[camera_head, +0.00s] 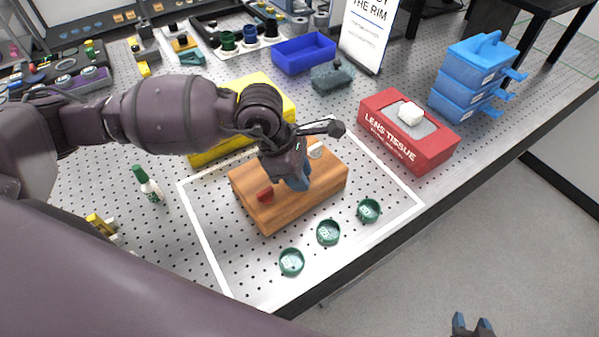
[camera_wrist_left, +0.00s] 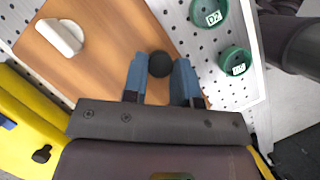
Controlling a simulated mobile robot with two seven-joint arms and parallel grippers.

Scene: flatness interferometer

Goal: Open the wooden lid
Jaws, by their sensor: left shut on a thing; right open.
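The wooden box (camera_head: 320,195) sits on the perforated bench inside a white outline. Its flat wooden lid (camera_wrist_left: 105,30) lies on top, and no opening shows. A dark round knob (camera_wrist_left: 160,64) on the lid is between the blue fingers of my left gripper (camera_wrist_left: 160,80), which is shut on it. In the head view my left gripper (camera_head: 297,182) reaches down onto the lid and hides the knob. A red piece (camera_head: 265,195) and a pale piece (camera_head: 316,151) are also on the box. My right gripper (camera_head: 472,325) is open and empty at the bottom edge, away from the box.
Three green caps (camera_head: 328,232) lie in front of the box. A yellow case (camera_head: 215,150) is behind it. A red lens tissue box (camera_head: 405,140), stacked blue trays (camera_head: 470,75) and a blue bin (camera_head: 304,55) stand further back.

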